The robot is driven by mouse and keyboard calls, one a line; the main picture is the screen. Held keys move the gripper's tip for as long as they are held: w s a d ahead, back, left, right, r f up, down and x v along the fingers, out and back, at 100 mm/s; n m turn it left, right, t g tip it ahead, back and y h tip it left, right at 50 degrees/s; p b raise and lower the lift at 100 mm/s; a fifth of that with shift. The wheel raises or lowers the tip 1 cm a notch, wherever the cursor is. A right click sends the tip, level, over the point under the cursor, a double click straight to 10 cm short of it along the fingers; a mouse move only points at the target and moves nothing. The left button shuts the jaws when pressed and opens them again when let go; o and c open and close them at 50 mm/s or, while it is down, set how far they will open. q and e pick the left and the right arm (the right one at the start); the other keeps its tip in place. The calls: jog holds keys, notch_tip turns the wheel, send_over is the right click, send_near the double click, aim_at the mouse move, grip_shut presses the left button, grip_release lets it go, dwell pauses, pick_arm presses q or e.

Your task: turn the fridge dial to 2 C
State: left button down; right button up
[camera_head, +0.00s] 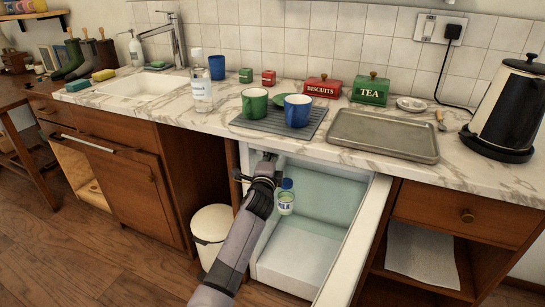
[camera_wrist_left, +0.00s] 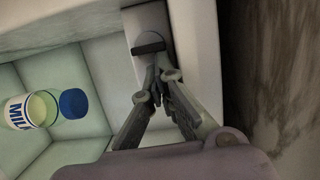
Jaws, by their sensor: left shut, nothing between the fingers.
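The open fridge (camera_head: 316,197) is under the counter, with a pale green inside and white walls. The dial (camera_wrist_left: 152,31) shows in the left wrist view as a grey disc with a dark bar across it, on the fridge's white wall. No scale or number on it can be read. My left gripper (camera_head: 264,160) reaches into the fridge at its left side. In the left wrist view its fingertips (camera_wrist_left: 156,75) are together and empty, close to the bar. I cannot tell whether they touch it. In the head view the dial cannot be made out. My right gripper is out of view.
A milk bottle with a blue cap (camera_head: 286,198) stands in the fridge close to my left arm. The fridge door (camera_head: 355,243) is open on the right. A white bin (camera_head: 211,230) stands left of the fridge. The marble counter (camera_head: 215,118) is above, with mugs and a tray (camera_head: 383,136).

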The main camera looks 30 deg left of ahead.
pick_arm(q)
jog(key=shift+s+a, duration=0.1)
jog(key=shift+a, duration=0.1)
jog(key=v, duration=1.2)
jog(key=shift+d, duration=0.25)
